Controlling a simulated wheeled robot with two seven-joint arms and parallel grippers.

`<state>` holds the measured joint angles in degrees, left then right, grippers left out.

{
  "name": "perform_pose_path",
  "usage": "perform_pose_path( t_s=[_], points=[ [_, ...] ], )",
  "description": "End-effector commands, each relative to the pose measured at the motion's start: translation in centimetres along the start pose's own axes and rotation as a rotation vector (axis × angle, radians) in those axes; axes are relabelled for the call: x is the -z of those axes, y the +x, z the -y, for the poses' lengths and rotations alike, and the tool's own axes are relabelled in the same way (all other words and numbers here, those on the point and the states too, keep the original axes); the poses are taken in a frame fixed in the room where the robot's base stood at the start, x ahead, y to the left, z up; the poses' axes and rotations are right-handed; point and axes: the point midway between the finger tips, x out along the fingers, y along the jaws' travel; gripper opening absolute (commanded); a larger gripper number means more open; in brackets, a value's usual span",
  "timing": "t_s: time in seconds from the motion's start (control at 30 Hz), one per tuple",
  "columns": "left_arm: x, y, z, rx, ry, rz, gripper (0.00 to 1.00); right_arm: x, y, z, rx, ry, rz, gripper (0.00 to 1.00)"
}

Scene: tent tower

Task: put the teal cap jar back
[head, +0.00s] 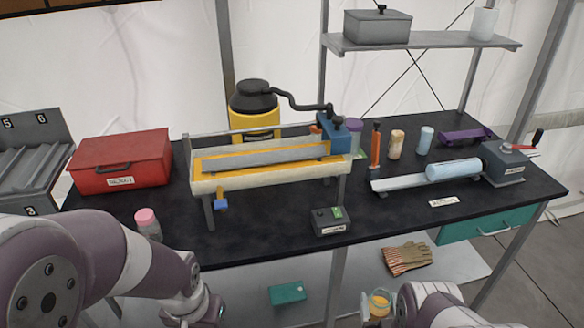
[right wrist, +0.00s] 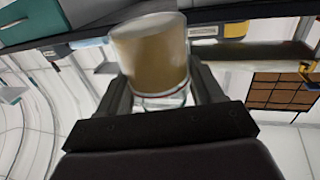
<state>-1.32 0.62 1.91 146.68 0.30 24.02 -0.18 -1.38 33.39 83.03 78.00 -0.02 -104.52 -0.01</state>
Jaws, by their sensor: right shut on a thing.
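My right gripper (right wrist: 165,95) is shut on a jar (right wrist: 152,55) with tan contents, which fills the middle of the right wrist view. In the head view the jar (head: 379,303) shows amber at the bottom, below the table's front edge, beside my right arm. Its cap is mostly hidden between the fingers, so I cannot tell its colour. My left gripper (head: 207,312) is low in the head view, in front of the table; its fingers are not clear. A pink-capped jar (head: 148,222) stands at the table's left front, and a purple-capped jar (head: 354,133) stands behind the blue block.
The black table (head: 275,235) holds a red box (head: 120,160), a long yellow-framed device (head: 265,160), a small grey box (head: 330,221) and a crank device (head: 503,163). Gloves (head: 407,258) and a teal box (head: 287,293) lie below. The right front tabletop is mostly clear.

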Motion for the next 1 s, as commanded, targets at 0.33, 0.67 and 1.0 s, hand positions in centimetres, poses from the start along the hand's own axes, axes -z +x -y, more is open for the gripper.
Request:
perform_pose_path(
  t_s=[0.33,0.67,1.0],
  points=[
    [0.0,0.0,0.0,0.0,0.0,0.0,0.0,3.7,2.4,15.2,0.328,0.002,-0.005,0.26],
    [0.0,0.0,0.0,0.0,0.0,0.0,0.0,7.7,1.7,30.4,0.515,0.002,-0.001,0.26],
    [0.0,0.0,0.0,0.0,0.0,0.0,0.0,7.6,2.9,32.3,0.457,0.0,0.002,0.26]
  ],
)
